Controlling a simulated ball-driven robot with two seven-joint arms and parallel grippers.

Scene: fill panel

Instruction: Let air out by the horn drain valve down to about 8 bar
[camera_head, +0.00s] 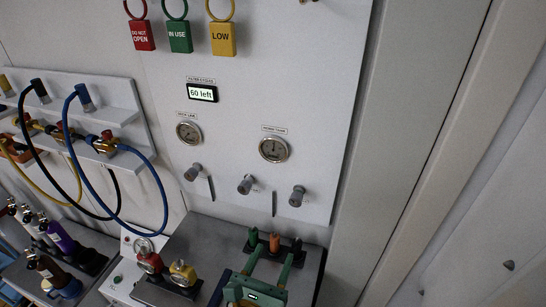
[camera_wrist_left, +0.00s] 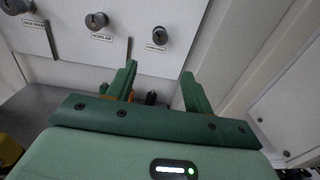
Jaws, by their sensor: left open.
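The horn drain valve is most likely the rightmost grey knob (camera_head: 297,196) low on the white panel. It also shows in the left wrist view (camera_wrist_left: 160,36), above a small label too blurred to read surely. The horn tank gauge (camera_head: 273,149) is the right-hand dial; its needle is too small to read. My left gripper (camera_head: 275,254) is green, open and empty. It is in front of and below the knobs, apart from them. In the left wrist view its fingertips (camera_wrist_left: 158,70) point toward the panel, below the rightmost knob. My right gripper is not in view.
Two more knobs, left (camera_head: 193,172) and middle (camera_head: 245,184), and a deck line gauge (camera_head: 188,132) share the panel. A display (camera_head: 202,93) seems to read "60 left". An orange upright piece (camera_head: 274,242) stands on the bench by my fingers. Hoses hang at left.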

